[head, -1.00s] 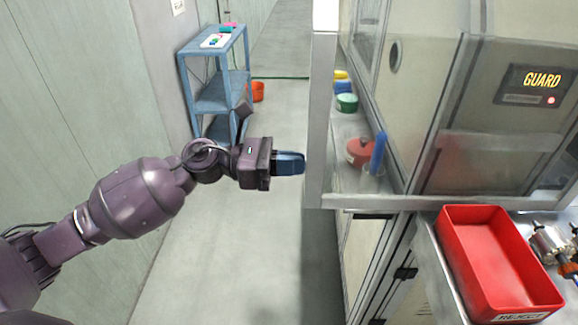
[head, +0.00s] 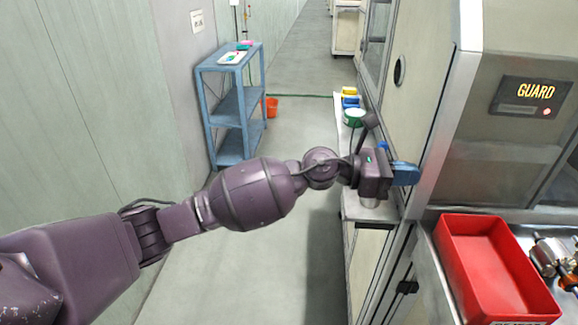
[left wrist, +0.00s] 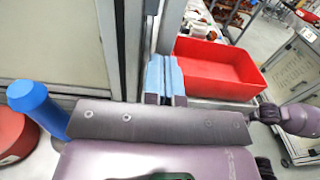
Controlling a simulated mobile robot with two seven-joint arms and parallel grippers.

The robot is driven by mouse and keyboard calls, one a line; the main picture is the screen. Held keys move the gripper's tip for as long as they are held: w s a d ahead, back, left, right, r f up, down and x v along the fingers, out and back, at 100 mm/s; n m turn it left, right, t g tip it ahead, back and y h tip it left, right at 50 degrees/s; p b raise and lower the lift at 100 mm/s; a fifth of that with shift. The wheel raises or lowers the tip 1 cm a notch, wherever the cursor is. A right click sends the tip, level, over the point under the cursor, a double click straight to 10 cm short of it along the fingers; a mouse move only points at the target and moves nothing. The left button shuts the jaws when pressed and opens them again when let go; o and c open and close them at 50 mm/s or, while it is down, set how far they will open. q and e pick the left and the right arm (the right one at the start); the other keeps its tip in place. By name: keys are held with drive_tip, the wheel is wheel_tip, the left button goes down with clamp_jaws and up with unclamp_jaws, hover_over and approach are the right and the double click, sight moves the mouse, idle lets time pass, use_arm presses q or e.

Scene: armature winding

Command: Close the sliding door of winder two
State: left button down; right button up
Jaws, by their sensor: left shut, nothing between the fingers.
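The sliding door of winder two is a clear panel in a pale metal frame (head: 452,105), at the right of the head view. The yellow GUARD sign shows behind or through it. My left gripper (head: 405,174) is shut and empty, with its blue fingers at the lower part of the door's leading edge. I cannot tell whether they touch it. In the left wrist view the shut blue fingertips (left wrist: 164,78) stand close to upright metal frame bars (left wrist: 124,45). My right gripper does not show in the head view.
A red bin (head: 447,262) stands at the right front, beside metal parts (head: 548,255). A blue shelf (head: 238,105) stands at the left wall. Green, blue and yellow containers (head: 354,117) stand beyond my left gripper. The aisle floor is clear.

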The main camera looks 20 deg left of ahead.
use_arm(q)
drive_tip(key=x, duration=0.5)
drive_tip(key=shift+d, duration=0.15)
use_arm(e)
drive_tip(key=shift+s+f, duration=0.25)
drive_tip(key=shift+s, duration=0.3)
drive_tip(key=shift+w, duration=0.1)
